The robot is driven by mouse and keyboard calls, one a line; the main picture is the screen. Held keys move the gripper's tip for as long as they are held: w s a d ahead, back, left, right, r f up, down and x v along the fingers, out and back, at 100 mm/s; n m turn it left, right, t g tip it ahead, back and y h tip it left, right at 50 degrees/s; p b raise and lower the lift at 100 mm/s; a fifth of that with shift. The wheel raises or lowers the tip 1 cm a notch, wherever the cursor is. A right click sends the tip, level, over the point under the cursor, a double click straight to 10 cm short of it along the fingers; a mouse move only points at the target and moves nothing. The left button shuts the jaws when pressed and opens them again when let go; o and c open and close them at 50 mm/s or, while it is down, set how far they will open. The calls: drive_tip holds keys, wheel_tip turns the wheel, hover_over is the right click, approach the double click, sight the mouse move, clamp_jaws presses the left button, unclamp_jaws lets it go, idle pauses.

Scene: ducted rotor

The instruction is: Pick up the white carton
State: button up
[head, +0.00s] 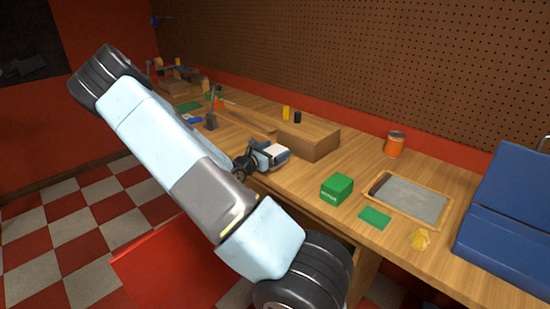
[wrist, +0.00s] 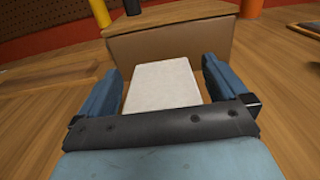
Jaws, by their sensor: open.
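The white carton (wrist: 162,84) lies between the two open fingers of my gripper (wrist: 164,88) in the wrist view. A gap shows on each side of it, wider on the right, so the fingers do not appear to press on it. Its near end is hidden behind the dark bar of my gripper. In the head view the carton (head: 276,150) is a small pale patch at my gripper (head: 271,155), beside the wooden box. My arm crosses the left half of that view.
A wooden box (head: 312,142) stands just behind the carton on the workbench (head: 300,180). A green box (head: 337,189), a framed tray (head: 410,198), an orange can (head: 395,144) and a blue case (head: 508,215) stand to the right. Yellow (head: 286,113) and black (head: 297,117) cylinders stand at the back.

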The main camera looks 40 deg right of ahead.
drive_tip(key=c, duration=1.2)
